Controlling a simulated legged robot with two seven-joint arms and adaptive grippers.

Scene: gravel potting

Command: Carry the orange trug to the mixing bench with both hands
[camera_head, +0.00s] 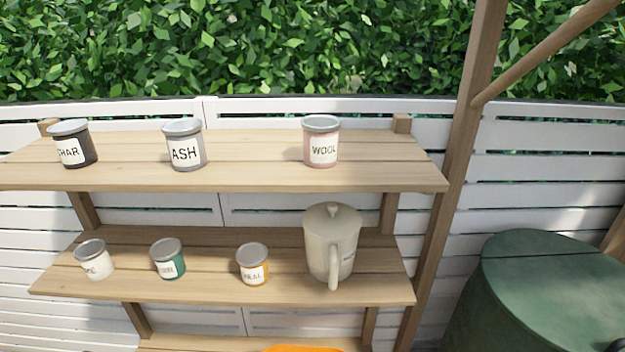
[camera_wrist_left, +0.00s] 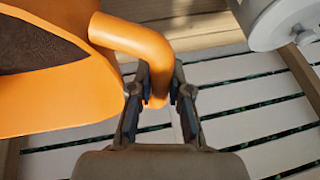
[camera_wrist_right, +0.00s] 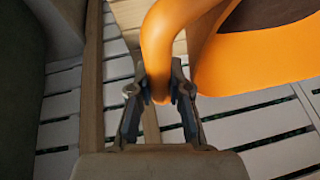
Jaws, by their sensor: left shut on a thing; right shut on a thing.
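The orange trug (camera_wrist_left: 60,98) fills the left of the left wrist view, with dark brown material inside it. My left gripper (camera_wrist_left: 160,95) is shut on its thick orange handle. In the right wrist view the trug (camera_wrist_right: 255,65) is at the upper right, and my right gripper (camera_wrist_right: 160,92) is shut on its other looped handle. In the head view only a sliver of the trug's orange rim (camera_head: 302,348) shows at the bottom edge. Both grippers are outside the head view. The mixing bench cannot be made out in these frames.
A wooden shelf rack (camera_head: 230,175) stands ahead against a white slatted fence (camera_head: 560,150). It bears several labelled tins, such as the ASH tin (camera_head: 185,153), and a cream watering can (camera_head: 328,245). A green bin (camera_head: 545,290) stands at the right beside a wooden post (camera_head: 460,165).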

